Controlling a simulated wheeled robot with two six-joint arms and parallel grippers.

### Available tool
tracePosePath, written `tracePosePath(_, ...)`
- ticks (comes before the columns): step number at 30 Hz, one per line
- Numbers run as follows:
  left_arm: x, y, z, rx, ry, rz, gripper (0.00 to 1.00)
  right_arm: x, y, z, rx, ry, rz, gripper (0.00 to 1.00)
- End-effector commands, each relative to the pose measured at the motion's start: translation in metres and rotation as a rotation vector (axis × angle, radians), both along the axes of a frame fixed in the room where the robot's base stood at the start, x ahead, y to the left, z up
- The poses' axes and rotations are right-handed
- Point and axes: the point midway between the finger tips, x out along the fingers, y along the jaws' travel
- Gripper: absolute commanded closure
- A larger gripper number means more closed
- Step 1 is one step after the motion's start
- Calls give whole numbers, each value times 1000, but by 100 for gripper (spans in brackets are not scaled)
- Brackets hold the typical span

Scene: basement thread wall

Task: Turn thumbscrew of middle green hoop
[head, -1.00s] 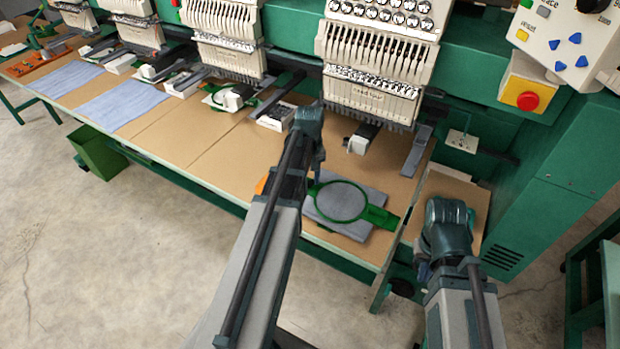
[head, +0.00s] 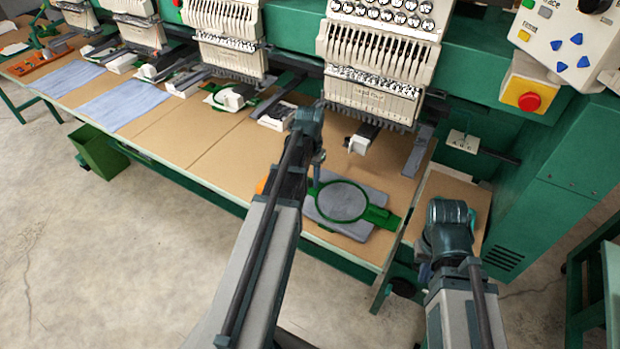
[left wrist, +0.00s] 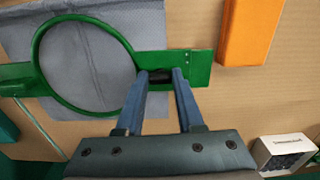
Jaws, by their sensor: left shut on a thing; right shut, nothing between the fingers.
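A green hoop (head: 317,205) with flat side arms lies on a folded grey-blue cloth (head: 375,198) on the tabletop, with grey cloth inside its ring. In the left wrist view the hoop (left wrist: 40,45) has a small black thumbscrew (left wrist: 160,77) beside the ring, on the right. My left gripper (left wrist: 161,84) is shut on this thumbscrew, with one finger on each side of it. In the head view my left gripper (head: 318,172) is at the hoop's left side, and my arm hides the thumbscrew. My right gripper (head: 424,270) is shut and empty, right of the table's front corner.
An orange block (left wrist: 247,30) lies close to the hoop's arm. A white box (left wrist: 283,150) stands lower right in the left wrist view. Sewing heads (head: 370,100) overhang the table's back. Blue cloths (head: 122,104) lie further left; bare brown tabletop (head: 190,135) lies between.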

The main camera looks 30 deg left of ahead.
Motion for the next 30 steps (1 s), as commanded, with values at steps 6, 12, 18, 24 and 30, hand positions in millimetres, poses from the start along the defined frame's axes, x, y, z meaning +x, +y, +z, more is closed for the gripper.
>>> tracePosePath(6, 0, 0, 0, 0, 0, -40, 100, 0, 0, 0, 0, 0, 0, 100)
tracePosePath(12, 0, 0, 0, 0, 1, -48, 100, 0, 0, 0, 0, 0, 0, 100)
tracePosePath(18, 0, 0, 0, 0, 1, -48, 100, 0, 0, 0, 0, 0, 0, 100)
tracePosePath(24, 0, 0, 0, 0, 0, -47, 37, 0, 0, 0, 0, 0, 0, 100)
tracePosePath(30, 0, 0, 0, 0, 0, -47, 32, 0, 0, 0, 0, 0, 0, 100)
